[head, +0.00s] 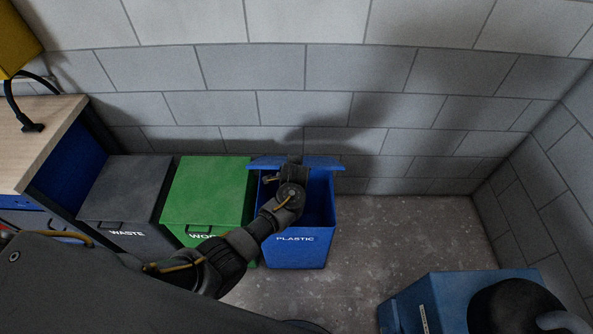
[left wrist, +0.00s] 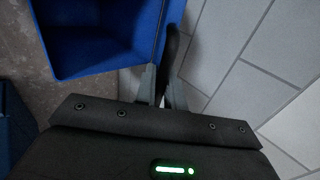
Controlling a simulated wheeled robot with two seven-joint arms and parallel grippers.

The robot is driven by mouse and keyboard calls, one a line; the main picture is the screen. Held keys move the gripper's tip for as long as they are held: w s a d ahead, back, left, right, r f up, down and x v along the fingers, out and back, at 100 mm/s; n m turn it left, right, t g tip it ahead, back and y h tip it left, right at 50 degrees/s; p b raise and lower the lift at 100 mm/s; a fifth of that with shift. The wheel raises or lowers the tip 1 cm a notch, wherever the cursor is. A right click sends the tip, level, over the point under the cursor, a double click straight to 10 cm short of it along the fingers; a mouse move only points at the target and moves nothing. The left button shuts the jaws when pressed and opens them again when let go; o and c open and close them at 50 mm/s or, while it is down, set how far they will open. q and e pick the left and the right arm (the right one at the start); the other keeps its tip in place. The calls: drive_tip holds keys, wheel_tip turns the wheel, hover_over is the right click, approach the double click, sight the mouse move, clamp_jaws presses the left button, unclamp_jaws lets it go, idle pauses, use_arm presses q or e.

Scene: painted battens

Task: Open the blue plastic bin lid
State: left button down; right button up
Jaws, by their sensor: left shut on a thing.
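The blue plastic bin (head: 296,250) stands on the floor against the back wall, with the white word PLASTIC on its front. Its lid (head: 325,163) is raised at the back, and the inside of the bin shows. My left arm reaches over the bin, and my left gripper (head: 286,176) is at the lid, partly hidden by my own wrist. In the left wrist view the left gripper (left wrist: 161,88) is shut on the dark lid handle (left wrist: 172,50), beside the open blue bin (left wrist: 95,65). My right gripper does not show.
A green wood bin (head: 205,190) and a grey waste bin (head: 122,190), both with lids closed, stand left of the blue bin. A workbench (head: 40,135) is at the far left. A blue box (head: 440,300) is at the lower right. The floor right of the bin is clear.

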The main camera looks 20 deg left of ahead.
use_arm(q)
drive_tip(key=shift+w+a+r, duration=0.1)
drive_tip(key=shift+w+r, duration=0.1)
idle(0.3)
drive_tip(key=w+a+r+g, duration=0.1)
drive_tip(key=w+r, duration=0.4)
drive_tip(key=w, duration=0.1)
drive_tip(key=shift+a+g+h, duration=0.3)
drive_tip(key=shift+g, duration=0.1)
drive_tip(key=shift+w, duration=0.1)
drive_tip(key=w+a+r+g+b, duration=0.1)
drive_tip(key=w+r+b, duration=0.2)
drive_tip(key=w+b, duration=0.2)
drive_tip(key=shift+w+a+r+g, duration=0.25)
drive_tip(key=shift+w+a+g, duration=0.1)
drive_tip(key=shift+w, duration=0.5)
